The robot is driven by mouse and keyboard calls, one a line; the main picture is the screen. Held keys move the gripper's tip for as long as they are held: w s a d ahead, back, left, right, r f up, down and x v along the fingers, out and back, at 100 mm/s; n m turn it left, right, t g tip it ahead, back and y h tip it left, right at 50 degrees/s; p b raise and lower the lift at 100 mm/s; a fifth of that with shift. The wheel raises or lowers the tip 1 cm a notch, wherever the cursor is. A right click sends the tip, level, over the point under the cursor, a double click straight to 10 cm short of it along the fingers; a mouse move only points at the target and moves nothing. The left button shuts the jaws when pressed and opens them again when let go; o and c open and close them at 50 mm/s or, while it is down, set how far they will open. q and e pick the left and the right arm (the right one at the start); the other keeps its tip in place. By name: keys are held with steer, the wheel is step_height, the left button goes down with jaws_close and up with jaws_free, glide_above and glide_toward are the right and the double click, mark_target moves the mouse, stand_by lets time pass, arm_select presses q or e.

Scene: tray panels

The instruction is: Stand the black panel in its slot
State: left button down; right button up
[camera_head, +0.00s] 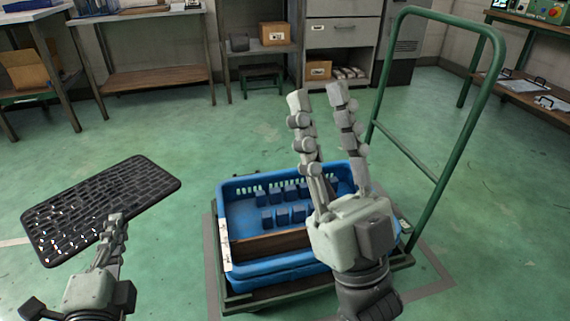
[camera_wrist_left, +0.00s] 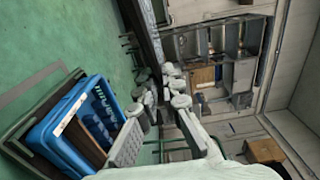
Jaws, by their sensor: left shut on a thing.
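The black panel (camera_head: 108,205), a flat piece with a grid pattern, is held up at the left in the head view, clear of the crate. In the left wrist view it shows nearly edge-on as a dark strip (camera_wrist_left: 142,32). My left gripper (camera_head: 116,222) is shut on its lower right edge; its fingers also show in the left wrist view (camera_wrist_left: 165,85). The blue crate (camera_head: 282,262) has two rows of blue blocks (camera_head: 268,216) inside with gaps between them. My right gripper (camera_head: 320,98) is over the crate's right part, fingers apart and empty, hiding part of it.
The crate sits on a trolley (camera_head: 236,301) with a tall green handle (camera_head: 466,125) at the right. A brown board (camera_head: 268,245) stands along the crate's near side. Workbenches (camera_head: 155,80) and a cabinet (camera_head: 343,32) line the back. The green floor between is clear.

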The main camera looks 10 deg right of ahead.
steer(key=w+d+f+g+h+p, duration=0.1)
steer(key=w+f+g+h+p, duration=0.25)
steer(key=w+f+g, duration=0.45)
steer(key=w+d+f+g+h+p, duration=0.15)
steer(key=w+f+g+p, duration=0.25)
steer(key=f, duration=0.8)
steer(key=s+d+f+m+g+h+p, duration=0.1)
steer(key=s+d+f+g+h+p, duration=0.15)
steer(key=f, duration=0.35)
steer(key=s+d+f+g+h+p, duration=0.1)
steer(key=s+d+f+g+p, duration=0.1)
steer(key=s+d+f+g, duration=0.3)
steer(key=s+d+f+g+h+p, duration=0.1)
steer(key=s+d+f+g+p, duration=0.2)
steer(key=s+f, duration=0.6)
steer(key=s+d+g, duration=0.1)
steer(key=d+g, duration=0.1)
steer(key=g, duration=0.1)
steer(key=shift+s+m+h, duration=0.35)
steer(key=shift+s+m, duration=0.05)
steer(key=shift+d, duration=0.15)
